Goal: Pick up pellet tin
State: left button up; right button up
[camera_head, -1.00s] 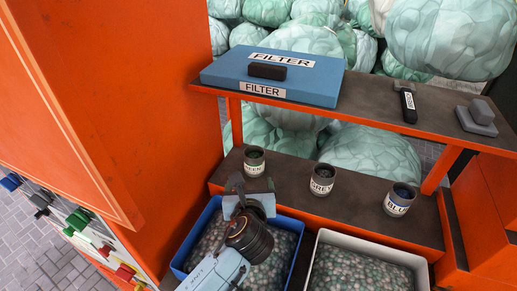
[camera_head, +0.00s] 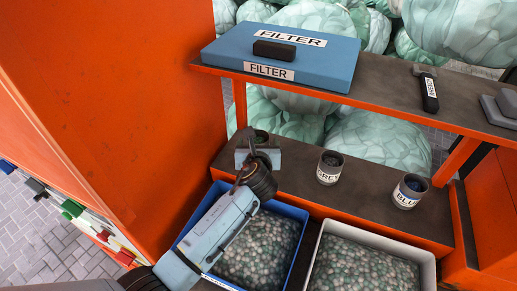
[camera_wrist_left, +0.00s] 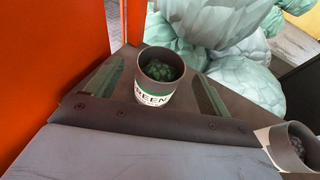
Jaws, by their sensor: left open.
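A dark pellet tin labelled GREEN (camera_head: 261,136) stands upright on the lower shelf, partly hidden behind my left gripper in the head view. In the left wrist view the GREEN tin (camera_wrist_left: 158,80) holds green pellets and stands between the two spread fingers, with gaps on both sides. My left gripper (camera_head: 259,148) is open and points at this tin. A tin labelled GREY (camera_head: 329,170) and a tin labelled BLUE (camera_head: 408,192) stand to the right. My right gripper is not in view.
An upper shelf (camera_head: 385,98) carries a blue FILTER box (camera_head: 330,75) and a black-handled tool (camera_head: 428,90). Below stand a blue bin (camera_head: 302,228) and a white bin (camera_head: 372,238) of pellets. An orange machine wall (camera_head: 130,110) rises at the left.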

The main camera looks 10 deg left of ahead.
aim_at(259, 135)
pick_arm(q)
jog(key=x, duration=0.4)
jog(key=shift+f+b, duration=0.2)
jog(key=shift+b, duration=0.15)
jog(key=c, duration=1.1)
jog(key=shift+r, duration=0.1)
